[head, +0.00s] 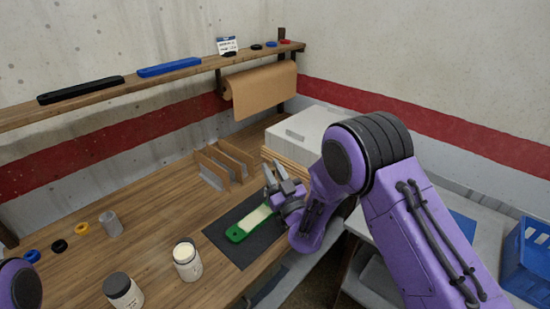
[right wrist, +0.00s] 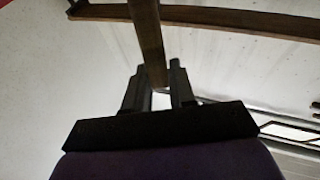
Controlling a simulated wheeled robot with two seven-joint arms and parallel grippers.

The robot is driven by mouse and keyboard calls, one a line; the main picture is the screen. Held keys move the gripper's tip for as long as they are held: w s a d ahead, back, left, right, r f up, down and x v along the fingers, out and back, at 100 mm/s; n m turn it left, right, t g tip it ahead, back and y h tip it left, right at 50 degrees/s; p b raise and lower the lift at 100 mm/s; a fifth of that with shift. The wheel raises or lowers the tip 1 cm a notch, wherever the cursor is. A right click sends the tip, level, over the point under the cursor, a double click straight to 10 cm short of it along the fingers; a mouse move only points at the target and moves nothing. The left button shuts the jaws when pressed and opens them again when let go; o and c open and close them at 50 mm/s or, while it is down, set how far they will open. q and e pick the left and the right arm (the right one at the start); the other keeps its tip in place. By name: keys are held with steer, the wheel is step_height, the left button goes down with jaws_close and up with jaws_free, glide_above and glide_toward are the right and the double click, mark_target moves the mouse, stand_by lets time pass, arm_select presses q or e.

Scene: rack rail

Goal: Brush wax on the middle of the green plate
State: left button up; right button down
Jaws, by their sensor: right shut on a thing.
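The green plate (head: 237,234) lies on a dark mat (head: 218,233) at the bench's right end. A pale cream strip (head: 254,218) covers its middle. My right gripper (head: 272,179) is just behind the plate's far right end, its fingers pointing up and back. In the right wrist view a brown bar (right wrist: 147,35) runs between the fingers (right wrist: 163,80); I take it for the brush handle. The brush head and bristles do not show. An open white jar (head: 187,262) with pale contents stands left of the mat. My left gripper is out of view.
A dark-lidded jar (head: 123,292) stands at the front. A grey cup (head: 111,224) and several coloured rings are at the left. A wooden divider rack (head: 222,165) stands behind the mat. A wall shelf (head: 110,92) runs above. A blue crate (head: 527,258) is at the right.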

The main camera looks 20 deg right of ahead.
steer(key=shift+r+p, duration=0.7)
steer(key=shift+r, duration=0.75)
